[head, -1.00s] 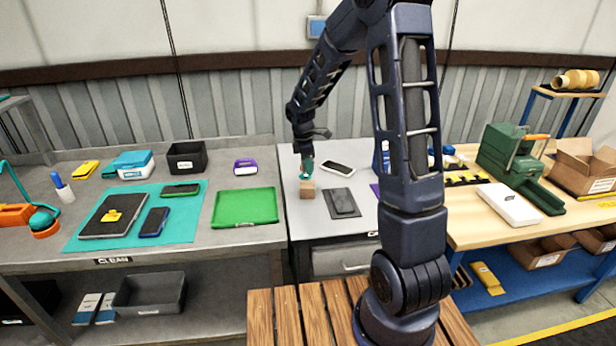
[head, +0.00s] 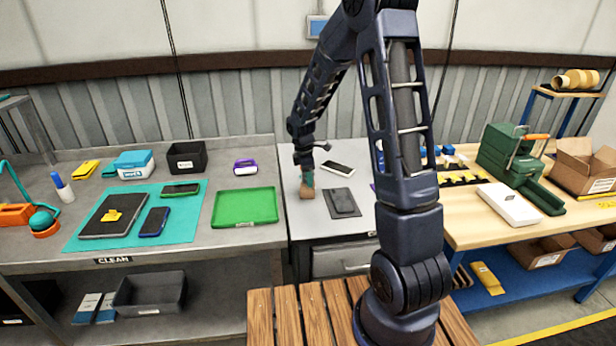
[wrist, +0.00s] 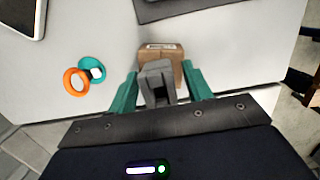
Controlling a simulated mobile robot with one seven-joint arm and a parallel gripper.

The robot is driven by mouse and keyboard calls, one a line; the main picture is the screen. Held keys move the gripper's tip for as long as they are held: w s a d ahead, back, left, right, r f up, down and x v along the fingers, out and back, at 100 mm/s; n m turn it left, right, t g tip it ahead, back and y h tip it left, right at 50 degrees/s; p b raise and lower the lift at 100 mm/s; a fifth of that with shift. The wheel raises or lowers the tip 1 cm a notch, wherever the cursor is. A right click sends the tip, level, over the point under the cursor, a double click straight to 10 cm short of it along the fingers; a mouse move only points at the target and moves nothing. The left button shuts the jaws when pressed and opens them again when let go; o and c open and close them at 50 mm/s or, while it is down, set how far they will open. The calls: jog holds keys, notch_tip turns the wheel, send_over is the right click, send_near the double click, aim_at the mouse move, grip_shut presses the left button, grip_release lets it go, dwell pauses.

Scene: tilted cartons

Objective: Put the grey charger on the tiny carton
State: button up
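The tiny carton (wrist: 158,54) is a small brown box on the grey middle table. It also shows in the head view (head: 306,192), partly covered by my gripper. The grey charger (wrist: 158,81) appears over the carton in the wrist view, between my teal fingers. My gripper (wrist: 161,80) is low over the carton with its fingers either side of the charger. A strip of carton shows between charger and right finger, so the fingers look parted. The contact between charger and carton is hidden. The charger cannot be made out in the head view.
A white phone (head: 338,168) and a dark flat case (head: 342,202) lie right of the carton. A green tray (head: 245,206) is on the left table. The table around the carton is mostly clear.

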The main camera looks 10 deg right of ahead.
jog(key=shift+r, duration=0.15)
jog(key=r, duration=0.3)
jog(key=a+r, duration=0.1)
jog(key=r, duration=0.7)
jog(key=shift+a+r, duration=0.1)
jog(key=shift+a, duration=0.1)
jog(key=s+d+r+m+t, duration=0.2)
jog(key=s+d+r+m, duration=0.7)
jog(key=s+r, duration=0.5)
jog(key=s+d+m+t+y, duration=0.1)
jog(key=s+d+m+t, duration=0.1)
jog(key=s+d+m, duration=0.3)
jog(key=shift+s+m+t, duration=0.3)
jog(key=shift+s+m, duration=1.7)
jog(key=shift+s, duration=3.55)
jog(key=shift+d+r, duration=0.1)
